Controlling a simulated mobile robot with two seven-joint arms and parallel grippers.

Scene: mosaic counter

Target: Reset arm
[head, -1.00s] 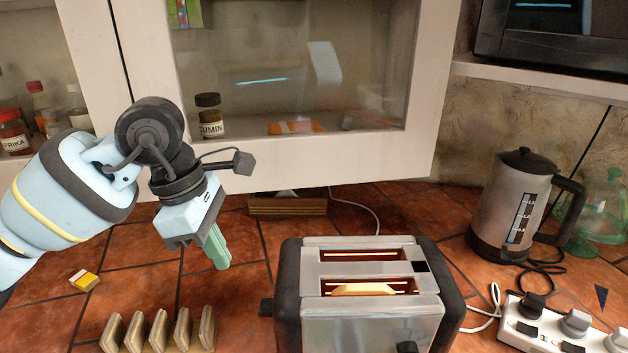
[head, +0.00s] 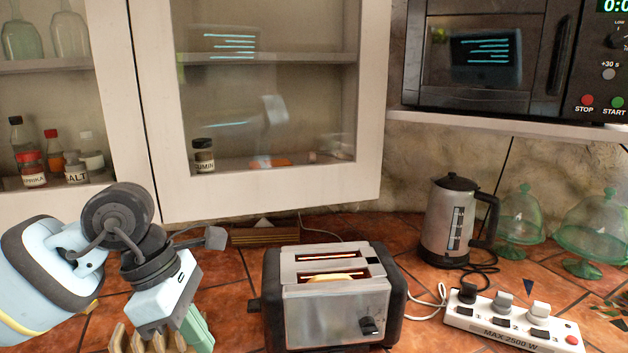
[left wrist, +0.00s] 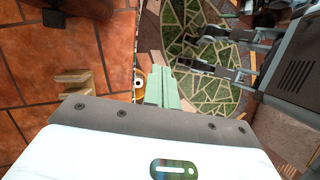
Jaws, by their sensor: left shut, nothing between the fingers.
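My left arm comes in at the lower left of the head view. Its gripper (head: 197,332) has pale green fingers that point down, shut and empty, left of the toaster and by the rack. The left wrist view also shows these green fingers (left wrist: 166,88) together, with nothing between them. A grey gripper, apparently my right one (left wrist: 205,55), is at the right of the left wrist view, with its two dark fingers apart and nothing seen between them. It is not in the head view.
The toaster (head: 340,318) has bread in one slot. A slatted rack (head: 128,340) is partly hidden by my left gripper. A kettle (head: 447,225), a power strip (head: 515,320) and green glass domes (head: 522,215) stand to the right. The cabinet (head: 270,195) and microwave (head: 490,60) are above.

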